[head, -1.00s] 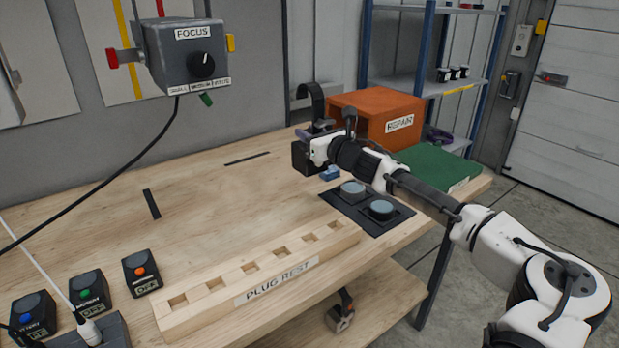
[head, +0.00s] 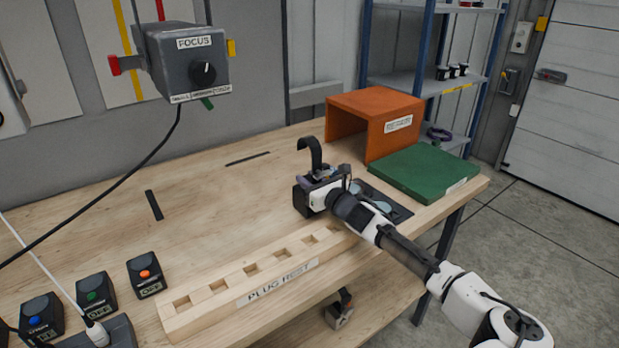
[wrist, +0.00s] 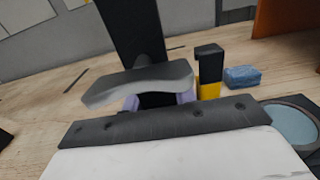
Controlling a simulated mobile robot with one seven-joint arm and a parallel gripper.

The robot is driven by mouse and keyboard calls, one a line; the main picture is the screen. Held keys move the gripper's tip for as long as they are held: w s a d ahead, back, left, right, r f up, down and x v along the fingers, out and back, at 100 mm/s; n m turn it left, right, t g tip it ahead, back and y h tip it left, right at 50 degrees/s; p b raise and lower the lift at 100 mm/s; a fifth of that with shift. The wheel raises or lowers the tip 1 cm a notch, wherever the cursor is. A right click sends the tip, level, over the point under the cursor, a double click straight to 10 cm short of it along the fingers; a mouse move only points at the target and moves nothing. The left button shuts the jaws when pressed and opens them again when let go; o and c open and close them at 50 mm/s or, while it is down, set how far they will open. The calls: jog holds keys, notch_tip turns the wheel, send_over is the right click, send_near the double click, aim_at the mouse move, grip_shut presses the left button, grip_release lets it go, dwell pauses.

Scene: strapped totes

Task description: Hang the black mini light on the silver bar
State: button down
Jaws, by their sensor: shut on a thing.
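The black mini light shows in the head view as a dark box with a tall curved hook (head: 309,148) on top. It is upright over or on the bench; I cannot tell whether it touches the wood. My gripper (head: 322,178) is shut on it from the right, with the white wrist hiding part of the box. In the wrist view, my gripper's purple fingertips (wrist: 160,101) are on either side of a dark part, and the black upright (wrist: 130,30) of the light rises beyond. I cannot pick out the silver bar with certainty.
The wooden plug rest (head: 255,283) runs along the bench front. An orange box (head: 375,105) and green board (head: 425,172) stand at the right. A grey FOCUS box (head: 190,62) hangs upper left. A blue sponge (wrist: 242,77) lies close by. The bench's left middle is mostly clear.

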dwell(0.3)
jog(key=c, duration=1.1)
grip_release()
jog(key=shift+r, duration=0.15)
jog(key=shift+s+d, duration=0.2)
jog(key=shift+s, duration=0.05)
jog(key=b+v, duration=0.4)
jog(key=v, duration=0.7)
jog(key=shift+s, duration=0.2)
jog(key=shift+d, duration=0.1)
